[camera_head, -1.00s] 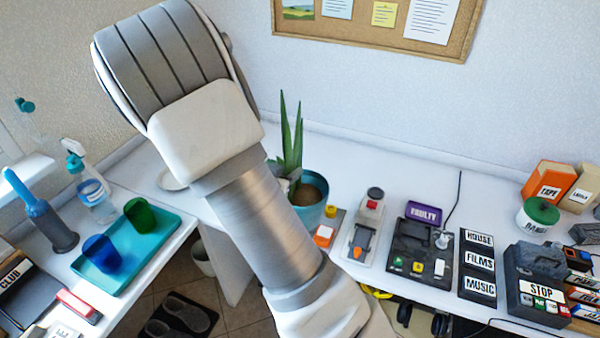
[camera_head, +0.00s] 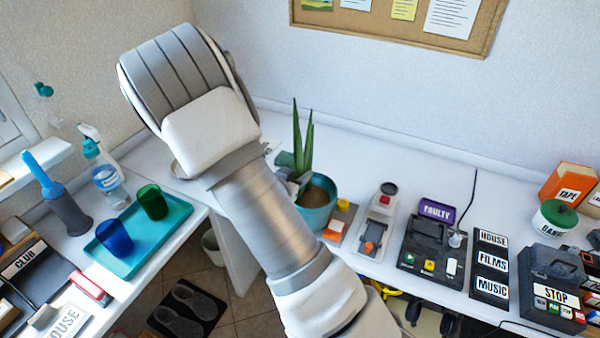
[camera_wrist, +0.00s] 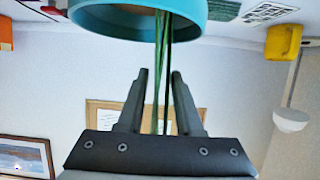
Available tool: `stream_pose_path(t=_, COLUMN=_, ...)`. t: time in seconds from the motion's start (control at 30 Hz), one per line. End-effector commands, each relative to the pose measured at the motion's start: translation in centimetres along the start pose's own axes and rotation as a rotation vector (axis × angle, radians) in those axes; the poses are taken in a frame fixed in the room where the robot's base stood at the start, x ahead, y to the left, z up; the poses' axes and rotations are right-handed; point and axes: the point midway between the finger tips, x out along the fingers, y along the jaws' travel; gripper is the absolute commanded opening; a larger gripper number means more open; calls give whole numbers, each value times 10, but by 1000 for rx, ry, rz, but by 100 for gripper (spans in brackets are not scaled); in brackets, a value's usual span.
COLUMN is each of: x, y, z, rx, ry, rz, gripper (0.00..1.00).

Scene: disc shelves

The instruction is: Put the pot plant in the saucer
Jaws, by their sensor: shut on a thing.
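The pot plant is a teal pot (camera_head: 318,212) with brown soil and tall green leaves (camera_head: 303,140). It stands upright right of my forearm in the head view. In the wrist view the picture is inverted: the teal pot (camera_wrist: 140,18) is at the top and thin leaves run down between my fingers. My gripper (camera_wrist: 160,75) is shut on the pot plant, with the exact contact unclear. In the head view my arm hides most of the gripper. A pale round dish, likely the saucer (camera_head: 177,171), shows on the desk left of my arm, partly hidden by it.
A teal tray (camera_head: 150,250) with a blue cup (camera_head: 115,237) and green cup (camera_head: 153,202) lies at left. A spray bottle (camera_head: 105,175) stands behind it. Right of the pot are a grey device (camera_head: 378,225) and a black button box (camera_head: 432,250). The desk behind the pot is clear.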

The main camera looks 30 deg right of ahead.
Motion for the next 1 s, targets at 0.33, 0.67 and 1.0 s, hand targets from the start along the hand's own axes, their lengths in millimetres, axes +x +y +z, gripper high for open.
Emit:
stream_pose_path(t=0.33, x=0, y=0, z=2, rx=-1, ry=0, rz=0, gripper=65)
stream_pose_path(t=0.67, x=-10, y=-1, z=-1, rx=-2, ry=-1, rz=-4, gripper=65)
stream_pose_path(t=1.0, x=-81, y=-2, z=-2, rx=0, ry=-1, rz=-5, gripper=65)
